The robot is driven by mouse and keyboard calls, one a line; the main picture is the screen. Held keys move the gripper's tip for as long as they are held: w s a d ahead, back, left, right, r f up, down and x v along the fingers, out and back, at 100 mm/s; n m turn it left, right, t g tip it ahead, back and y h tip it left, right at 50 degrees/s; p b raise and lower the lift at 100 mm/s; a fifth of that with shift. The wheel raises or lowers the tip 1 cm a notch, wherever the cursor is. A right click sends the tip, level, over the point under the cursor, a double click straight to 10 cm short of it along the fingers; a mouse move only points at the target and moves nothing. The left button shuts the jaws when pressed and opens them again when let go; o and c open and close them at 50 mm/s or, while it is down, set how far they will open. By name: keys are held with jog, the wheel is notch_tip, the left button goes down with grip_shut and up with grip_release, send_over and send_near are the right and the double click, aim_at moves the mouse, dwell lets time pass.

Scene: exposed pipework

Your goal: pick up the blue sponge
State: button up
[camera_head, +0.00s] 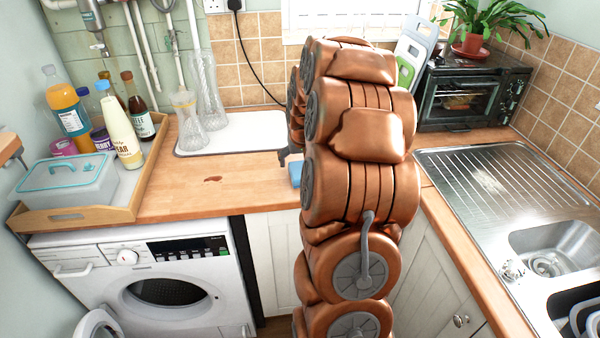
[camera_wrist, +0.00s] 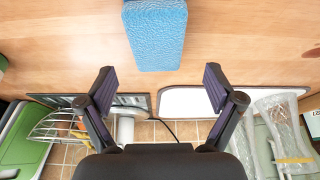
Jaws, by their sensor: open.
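The blue sponge (camera_wrist: 156,34) lies on the wooden worktop, at the top middle of the wrist view. In the head view only a small blue part of the sponge (camera_head: 295,173) shows beside my copper-coloured arm, which hides the rest. My gripper (camera_wrist: 160,86) is open and empty, its two dark fingers spread wide. In the wrist view the sponge is above the gap between the fingertips, apart from both fingers. In the head view my gripper is mostly hidden behind my arm.
A white tray (camera_head: 240,131) with clear glass vases (camera_head: 208,90) stands behind. A wooden tray (camera_head: 73,216) with bottles and a lidded box is at the left. A toaster oven (camera_head: 470,95) and a steel sink (camera_head: 555,248) are at the right. The worktop (camera_head: 200,190) left of the sponge is mostly clear.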

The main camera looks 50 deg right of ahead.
aim_at(300, 168)
jog(key=shift+s+p+x, duration=0.1)
jog(key=shift+p+x, duration=0.45)
jog(key=shift+x, duration=0.6)
jog(key=shift+s+p+x, duration=0.15)
jog(key=shift+p+x, duration=0.35)
jog(key=shift+x, duration=0.6)
jog(key=shift+f, duration=0.1)
jog(key=shift+c, duration=0.2)
jog(key=c, duration=0.9)
